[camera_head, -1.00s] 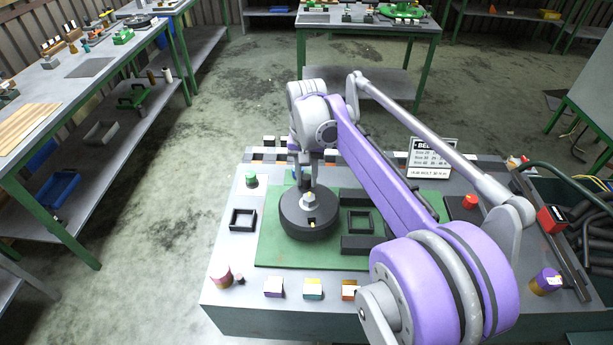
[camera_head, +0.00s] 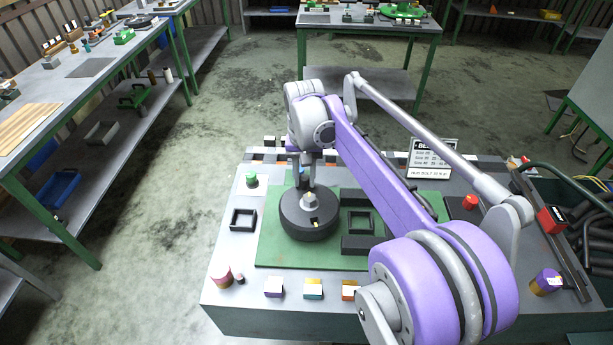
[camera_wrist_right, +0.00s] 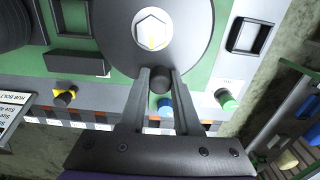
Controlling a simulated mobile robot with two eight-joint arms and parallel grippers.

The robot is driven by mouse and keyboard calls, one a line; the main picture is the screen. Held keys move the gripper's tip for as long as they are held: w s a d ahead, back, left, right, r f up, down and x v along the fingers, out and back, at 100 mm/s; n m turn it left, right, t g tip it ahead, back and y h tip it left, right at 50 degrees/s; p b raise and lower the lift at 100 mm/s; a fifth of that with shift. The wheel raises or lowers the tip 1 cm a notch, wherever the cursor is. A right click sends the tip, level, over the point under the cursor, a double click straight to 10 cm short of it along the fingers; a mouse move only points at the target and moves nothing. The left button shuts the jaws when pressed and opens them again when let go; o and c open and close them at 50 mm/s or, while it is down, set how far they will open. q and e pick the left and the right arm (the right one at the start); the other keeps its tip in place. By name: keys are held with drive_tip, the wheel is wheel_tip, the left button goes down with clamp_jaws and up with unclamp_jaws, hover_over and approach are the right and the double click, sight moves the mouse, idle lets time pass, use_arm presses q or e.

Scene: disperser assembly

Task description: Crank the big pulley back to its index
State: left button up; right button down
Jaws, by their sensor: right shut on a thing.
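The big pulley (camera_head: 307,222) is a thick dark grey disc on the green plate (camera_head: 275,247). A pale hex nut (camera_head: 310,201) sits at its centre, and a small light mark shows on its near side. In the right wrist view the pulley (camera_wrist_right: 196,40) lies flat under the hex nut (camera_wrist_right: 153,31). My right gripper (camera_head: 303,183) is at the pulley's far edge. In the wrist view its fingers (camera_wrist_right: 160,80) are closed on a dark round crank knob (camera_wrist_right: 160,77) near the pulley's rim. My left gripper is not in view.
A black square frame (camera_head: 243,219) stands left of the plate, and black blocks (camera_head: 365,245) stand right of the pulley. Coloured small parts line the front edge. A green knob (camera_head: 251,180) is at the back left. A sign (camera_head: 432,158) stands at the back.

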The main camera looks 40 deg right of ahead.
sight(288, 203)
drive_tip(key=n, duration=0.1)
drive_tip(key=a+n, duration=0.1)
drive_tip(key=n, duration=0.1)
drive_tip(key=shift+w+a, duration=0.25)
drive_tip(key=shift+a, duration=0.05)
drive_tip(key=n, duration=0.2)
drive_tip(key=a+n, duration=0.1)
drive_tip(key=n, duration=0.1)
drive_tip(key=shift+a, duration=0.3)
drive_tip(key=n, duration=0.1)
drive_tip(key=a+n, duration=0.1)
drive_tip(key=n, duration=0.1)
drive_tip(key=shift+s+a+n, duration=0.3)
drive_tip(key=shift+s, duration=0.05)
drive_tip(key=shift+s+a+n, duration=0.3)
drive_tip(key=shift+a+n, duration=0.05)
drive_tip(key=shift+n, duration=0.65)
drive_tip(key=shift+s+a+n, duration=0.25)
drive_tip(key=shift+a+n, duration=0.05)
drive_tip(key=shift+n, duration=0.7)
drive_tip(key=c, duration=0.6)
unclamp_jaws()
drive_tip(key=shift+r, duration=0.1)
